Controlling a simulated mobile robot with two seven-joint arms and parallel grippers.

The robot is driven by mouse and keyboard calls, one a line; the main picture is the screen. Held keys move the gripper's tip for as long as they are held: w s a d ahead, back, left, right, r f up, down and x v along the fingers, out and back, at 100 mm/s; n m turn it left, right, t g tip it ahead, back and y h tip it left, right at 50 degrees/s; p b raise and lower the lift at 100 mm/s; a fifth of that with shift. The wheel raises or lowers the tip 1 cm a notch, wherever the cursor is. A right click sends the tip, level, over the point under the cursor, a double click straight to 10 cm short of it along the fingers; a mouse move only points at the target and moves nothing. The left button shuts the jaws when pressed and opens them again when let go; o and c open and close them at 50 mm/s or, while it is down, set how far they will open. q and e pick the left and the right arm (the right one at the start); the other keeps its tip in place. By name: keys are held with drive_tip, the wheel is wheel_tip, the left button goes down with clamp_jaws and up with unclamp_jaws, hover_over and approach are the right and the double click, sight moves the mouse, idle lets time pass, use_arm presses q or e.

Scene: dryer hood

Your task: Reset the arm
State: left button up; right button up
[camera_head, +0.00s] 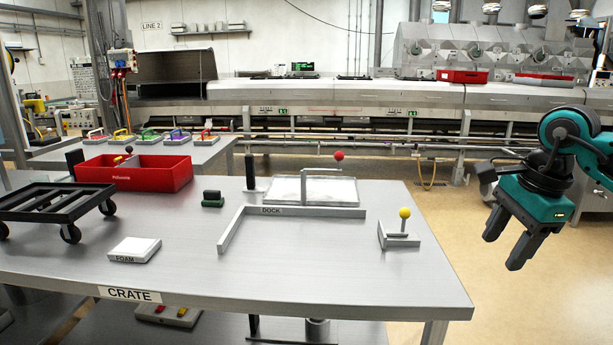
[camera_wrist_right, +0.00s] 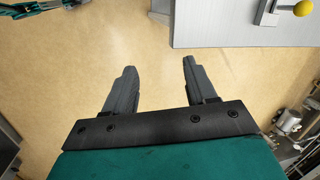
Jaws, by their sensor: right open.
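My right gripper (camera_head: 508,240) is at the right of the head view, out past the table's right edge and over bare floor. Its two dark fingers point down. In the right wrist view my right gripper (camera_wrist_right: 157,78) shows its fingers apart, with only floor between them. It holds nothing. The table (camera_head: 330,283) lies to its left in the head view, and the table corner (camera_wrist_right: 235,25) shows at the top right of the wrist view.
On the table are a yellow-knobbed lever (camera_head: 404,213), a DOCK frame (camera_head: 290,211), a red-knobbed lever (camera_head: 338,156), a red crate (camera_head: 130,180), a black wheeled cart (camera_head: 55,203) and a white FOAM block (camera_head: 134,249). Floor (camera_head: 480,290) right of the table is clear.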

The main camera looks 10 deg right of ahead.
drive_tip(key=w+a+f+m+t+y, duration=0.1)
drive_tip(key=a+f+m+y, duration=0.25)
drive_tip(key=a+y, duration=0.45)
drive_tip(key=a+f+m+t+y, duration=0.1)
drive_tip(key=a+f+m+y, duration=0.3)
drive_tip(key=a, duration=0.8)
drive_tip(key=w+a+f+m+t+y, duration=0.1)
drive_tip(key=a+m+y, duration=0.4)
drive_tip(key=a, duration=0.5)
drive_tip(key=d+f+m+t+h, duration=0.2)
drive_tip(key=f+m+t+h, duration=0.35)
drive_tip(key=m, duration=0.65)
drive_tip(key=d+f+m+t+h, duration=0.2)
drive_tip(key=f+m+t+h, duration=0.3)
drive_tip(key=m, duration=0.8)
drive_tip(key=s+d+f+m+g+h, duration=0.2)
drive_tip(key=s+f+m+g+h, duration=0.3)
drive_tip(key=s+f+m, duration=0.7)
wheel_tip(320, 180, down, 5)
drive_tip(key=shift+s+r+m, duration=0.15)
drive_tip(key=shift+s+m, duration=0.2)
drive_tip(key=shift+s, duration=0.1)
